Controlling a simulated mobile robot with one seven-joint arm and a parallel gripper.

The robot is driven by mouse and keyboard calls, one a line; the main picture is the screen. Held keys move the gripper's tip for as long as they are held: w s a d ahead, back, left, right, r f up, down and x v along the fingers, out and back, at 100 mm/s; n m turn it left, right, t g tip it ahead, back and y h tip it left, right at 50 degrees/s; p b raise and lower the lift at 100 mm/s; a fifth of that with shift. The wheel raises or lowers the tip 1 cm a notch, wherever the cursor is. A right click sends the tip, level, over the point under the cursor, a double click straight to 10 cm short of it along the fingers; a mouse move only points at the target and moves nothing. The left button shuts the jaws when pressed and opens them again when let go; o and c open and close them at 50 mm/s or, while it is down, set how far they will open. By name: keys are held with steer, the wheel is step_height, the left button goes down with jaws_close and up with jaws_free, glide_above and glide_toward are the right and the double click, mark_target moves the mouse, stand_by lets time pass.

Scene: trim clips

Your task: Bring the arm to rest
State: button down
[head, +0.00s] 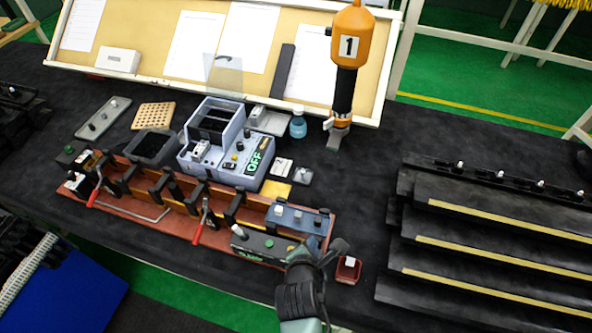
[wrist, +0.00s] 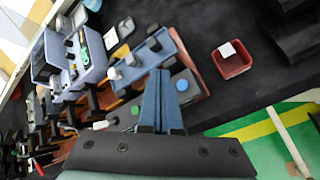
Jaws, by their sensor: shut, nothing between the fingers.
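My gripper (wrist: 161,78) is shut and empty in the wrist view, its two blue-grey fingers side by side over the near right end of the fixture. In the head view my arm (head: 300,292) reaches in from the bottom edge; its fingertips are hard to make out there. The red-brown fixture (head: 160,222) lies across the bench with red-handled clamps. A blue-grey bar (head: 297,218) with small knobs sits at its right end, also seen in the wrist view (wrist: 135,62). A small dark red bin (head: 348,270) with a white piece stands just right of my arm, apart from the fingers (wrist: 232,65).
A blue-grey device (head: 212,130) stands behind the fixture. An orange tool marked 1 (head: 351,45) hangs upright over the bench. Black stepped racks (head: 480,240) with yellow strips fill the right.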

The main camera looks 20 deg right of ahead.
steer(key=shift+w+r, duration=0.25)
steer(key=shift+w, duration=0.05)
steer(key=w+a+r+m+t+b, duration=0.2)
steer(key=w+r+m+t, duration=0.15)
steer(key=r, duration=0.65)
steer(key=w+a+r+m+t+b, duration=0.2)
steer(key=w+r+m+t, duration=0.15)
steer(key=r, duration=0.65)
steer(key=w+a+r+m+t+b, duration=0.2)
steer(key=w+r+m+b, duration=0.15)
steer(key=r, duration=0.75)
steer(key=s+a+r+m+t+y+b, duration=0.2)
steer(key=s+r+m+t, duration=0.3)
steer(key=r, duration=0.7)
steer(key=s+a+r+m+t+y+b, duration=0.2)
steer(key=s+a+r+m+t, duration=0.3)
steer(key=s+r, duration=0.5)
step_height(320, 180, up, 4)
steer(key=shift+s+f+m+b, duration=0.2)
steer(key=shift+m+b, duration=0.1)
steer(key=shift+m, duration=0.15)
steer(key=shift+a, duration=0.1)
